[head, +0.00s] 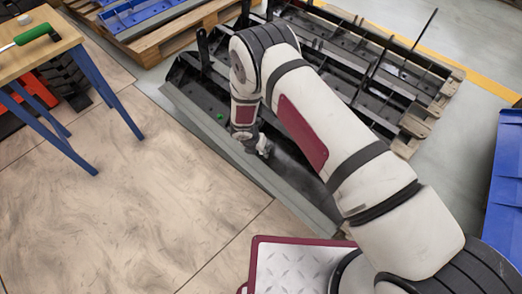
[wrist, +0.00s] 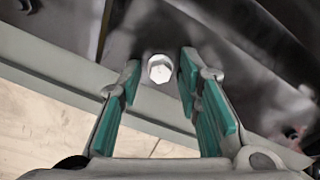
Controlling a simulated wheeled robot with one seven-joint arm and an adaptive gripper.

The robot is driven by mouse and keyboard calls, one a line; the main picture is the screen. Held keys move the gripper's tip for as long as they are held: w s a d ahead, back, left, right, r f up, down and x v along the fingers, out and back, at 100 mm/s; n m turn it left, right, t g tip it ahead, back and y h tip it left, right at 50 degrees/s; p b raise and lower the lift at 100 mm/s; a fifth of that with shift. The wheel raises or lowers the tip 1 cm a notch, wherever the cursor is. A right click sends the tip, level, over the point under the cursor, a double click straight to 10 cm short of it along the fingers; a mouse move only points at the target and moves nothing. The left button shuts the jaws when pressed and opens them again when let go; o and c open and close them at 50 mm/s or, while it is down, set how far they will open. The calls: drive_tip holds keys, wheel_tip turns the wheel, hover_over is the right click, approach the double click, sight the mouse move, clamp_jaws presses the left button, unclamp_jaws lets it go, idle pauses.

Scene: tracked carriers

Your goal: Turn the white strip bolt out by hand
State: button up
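The white strip bolt (wrist: 160,68) has a hex head and sits in a dark plate of the carrier in the wrist view. My gripper (wrist: 159,80) is open, with one teal-padded finger on each side of the bolt head. A gap shows between the head and each finger, so it is not gripped. In the head view my gripper (head: 264,151) is low over the front edge of the black carrier (head: 190,75), by the long grey strip (head: 215,128). The bolt is hidden there behind my arm.
A small green spot (head: 220,117) shows on the carrier, left of my wrist. The carrier rests on a wooden pallet (head: 413,128). A wooden-topped table (head: 30,60) bearing a green-handled tool (head: 35,34) stands at left. A blue container (head: 507,185) is at right. Floor at lower left is clear.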

drive_tip(key=shift+f+m+b, duration=0.1)
drive_tip(key=shift+m+b, duration=0.7)
drive_tip(key=shift+m, duration=0.2)
drive_tip(key=m+b, duration=0.3)
drive_tip(key=m, duration=0.1)
drive_tip(key=shift+f, duration=0.15)
drive_tip(key=m, duration=0.3)
drive_tip(key=shift+r+p, duration=0.3)
drive_tip(key=shift+p, duration=0.1)
drive_tip(key=m, duration=2)
